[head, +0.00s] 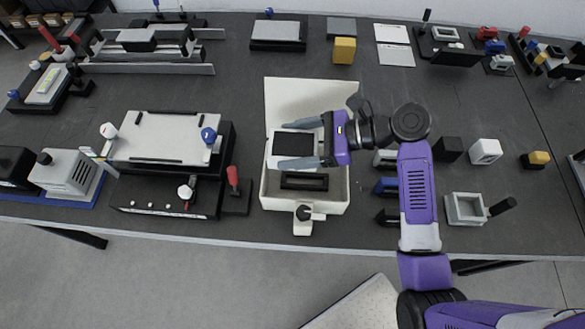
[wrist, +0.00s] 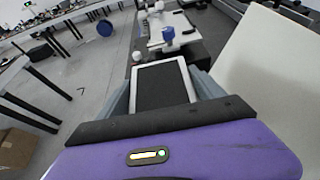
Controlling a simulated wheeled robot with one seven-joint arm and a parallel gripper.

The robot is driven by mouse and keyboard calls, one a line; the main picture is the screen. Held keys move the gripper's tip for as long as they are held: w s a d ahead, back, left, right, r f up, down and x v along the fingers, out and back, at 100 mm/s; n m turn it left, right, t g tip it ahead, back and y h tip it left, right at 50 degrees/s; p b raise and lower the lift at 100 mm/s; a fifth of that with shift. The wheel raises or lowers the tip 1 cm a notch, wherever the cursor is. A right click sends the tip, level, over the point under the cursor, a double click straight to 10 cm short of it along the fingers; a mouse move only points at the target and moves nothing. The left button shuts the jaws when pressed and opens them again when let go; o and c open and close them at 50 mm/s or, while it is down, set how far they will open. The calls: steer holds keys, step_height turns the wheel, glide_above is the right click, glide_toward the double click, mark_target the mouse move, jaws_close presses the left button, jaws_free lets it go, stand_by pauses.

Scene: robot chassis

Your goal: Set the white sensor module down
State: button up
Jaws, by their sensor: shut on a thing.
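The white sensor module (head: 280,140), a flat white piece with a black face, is held between the grey fingers of my gripper (head: 288,147). It hangs over a white open-topped box (head: 340,196) whose lid stands up at the back. In the wrist view, the white-framed module (wrist: 187,78) lies between both fingers of my gripper (wrist: 163,88). How high the module is above the box cannot be told. Part of the box interior is hidden below the module and gripper; a dark slot (head: 304,182) shows near its front.
A black fixture with a white plate (head: 165,137) stands left of the box. Small blocks, including a white cube (head: 486,151), and a white square frame with a black handle (head: 466,209) lie to the right. Bare dark table (head: 240,90) shows behind and left of the box.

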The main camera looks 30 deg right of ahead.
step_height(320, 180, down, 12)
steer(key=shift+b, duration=0.3)
steer(key=shift+f, duration=0.45)
steer(key=o, duration=2.1)
steer(key=shift+s, duration=0.1)
steer(key=shift+r, duration=0.35)
steer(key=v, duration=1.2)
steer(key=shift+b, duration=0.35)
steer(key=shift+s, duration=0.15)
